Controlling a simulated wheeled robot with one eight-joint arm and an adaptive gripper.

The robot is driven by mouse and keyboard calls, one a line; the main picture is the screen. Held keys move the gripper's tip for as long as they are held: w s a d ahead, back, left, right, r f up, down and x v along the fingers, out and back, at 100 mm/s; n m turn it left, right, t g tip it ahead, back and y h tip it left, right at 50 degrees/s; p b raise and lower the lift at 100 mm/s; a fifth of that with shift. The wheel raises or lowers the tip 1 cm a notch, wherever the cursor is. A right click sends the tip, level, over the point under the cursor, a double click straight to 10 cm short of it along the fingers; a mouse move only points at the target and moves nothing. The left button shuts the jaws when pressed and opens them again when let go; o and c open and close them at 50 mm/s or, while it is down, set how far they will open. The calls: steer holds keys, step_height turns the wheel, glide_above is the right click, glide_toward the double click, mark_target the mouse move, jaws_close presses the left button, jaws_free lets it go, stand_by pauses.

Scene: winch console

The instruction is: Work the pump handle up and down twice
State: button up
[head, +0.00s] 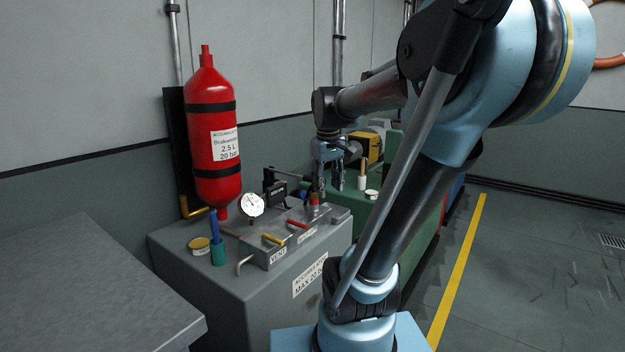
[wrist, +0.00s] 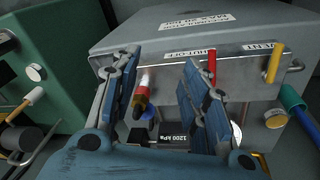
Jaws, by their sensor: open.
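My gripper (head: 328,188) is open and points down over the back right part of the grey console (head: 210,290). In the wrist view its two blue fingers (wrist: 160,85) stand well apart. A short grip with a red end (head: 314,199) rises from the console below it. In the wrist view this red, white and brown grip (wrist: 141,95) shows between the fingers, closer to the left one. I cannot tell whether it touches that finger, nor surely that it is the pump handle. Its lower part is hidden.
A red lever (head: 297,224) and a yellow VENT lever (head: 272,239) sit on the console front. A round gauge (head: 250,205), a blue stick in a green sleeve (head: 218,254) and a red accumulator bottle (head: 213,140) stand left. A green cabinet (head: 392,220) is close right.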

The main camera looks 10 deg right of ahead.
steer(key=w+a+r+n+h, duration=0.15)
steer(key=w+r, duration=0.35)
steer(key=w, duration=0.7)
steer(key=w+a+r+n+y, duration=0.1)
steer(key=w+r+n, duration=0.25)
steer(key=w, duration=0.95)
steer(key=shift+h, duration=0.25)
steer(key=x, duration=1.6)
steer(key=shift+s+d+f, duration=0.1)
steer(key=shift+s+d, duration=0.05)
steer(key=shift+s, duration=0.15)
jaws_close()
